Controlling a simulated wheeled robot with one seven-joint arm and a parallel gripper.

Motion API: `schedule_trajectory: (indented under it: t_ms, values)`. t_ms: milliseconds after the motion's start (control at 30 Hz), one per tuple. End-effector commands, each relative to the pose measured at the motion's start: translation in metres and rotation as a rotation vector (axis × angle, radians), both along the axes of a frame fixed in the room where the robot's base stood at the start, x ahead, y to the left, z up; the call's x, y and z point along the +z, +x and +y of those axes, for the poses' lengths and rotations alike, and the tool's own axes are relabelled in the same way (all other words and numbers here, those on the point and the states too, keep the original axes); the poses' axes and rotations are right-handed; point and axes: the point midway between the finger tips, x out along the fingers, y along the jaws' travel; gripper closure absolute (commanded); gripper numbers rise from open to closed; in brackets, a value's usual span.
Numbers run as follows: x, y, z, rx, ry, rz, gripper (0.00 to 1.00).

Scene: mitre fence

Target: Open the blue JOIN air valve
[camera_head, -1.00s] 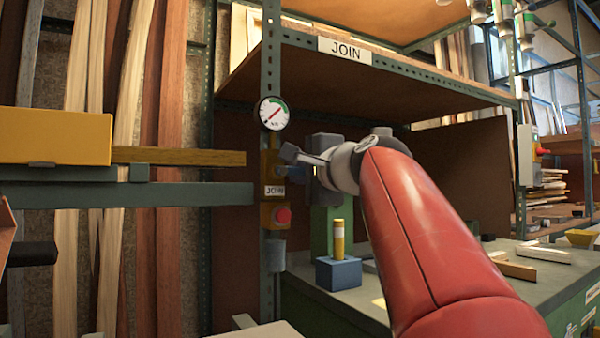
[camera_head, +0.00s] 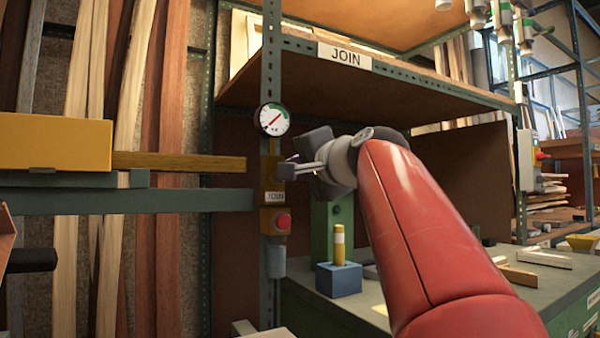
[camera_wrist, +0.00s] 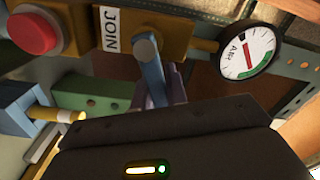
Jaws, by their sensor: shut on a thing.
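The blue lever (camera_wrist: 160,72) of the JOIN air valve shows in the wrist view, joined to a yellow-brown plate (camera_wrist: 180,22) with a white JOIN label (camera_wrist: 112,30). In the head view the valve plate (camera_head: 270,190) is on the green rack post, and my gripper hides the lever. My gripper (camera_head: 286,170) is at the plate, tilted, with its jaws shut on the lever. In the wrist view the jaws are partly hidden behind my dark gripper body. A round AIR gauge (camera_head: 272,119) with a red needle is above the plate; it also shows in the wrist view (camera_wrist: 249,50).
A red button (camera_head: 283,221) is just below the JOIN label. A blue block (camera_head: 338,279) with a yellow peg (camera_head: 339,244) stands on the bench below. A yellow box (camera_head: 55,142) and a wooden bar (camera_head: 180,162) are at the left. A shelf (camera_head: 370,80) is overhead.

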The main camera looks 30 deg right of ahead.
Motion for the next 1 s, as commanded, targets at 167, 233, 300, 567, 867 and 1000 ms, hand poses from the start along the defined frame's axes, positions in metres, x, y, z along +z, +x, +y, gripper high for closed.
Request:
schedule_trajectory:
  t_ms: [167, 233, 300, 567, 867, 1000]
  values:
    - [0.0027, 0.0002, 0.0014, 0.0, -0.078, 0.0, 1.0]
    - [0.0034, 0.0002, 0.0019, 0.0, -0.098, -0.001, 1.0]
    - [0.0039, 0.0002, 0.0022, 0.0, -0.111, -0.002, 1.0]
    - [0.0042, 0.0002, 0.0026, 0.001, -0.127, -0.002, 1.0]
    - [0.0041, 0.0002, 0.0025, 0.001, -0.125, -0.002, 0.74]
    - [0.0046, 0.0001, 0.0026, 0.0, -0.125, -0.003, 0.64]
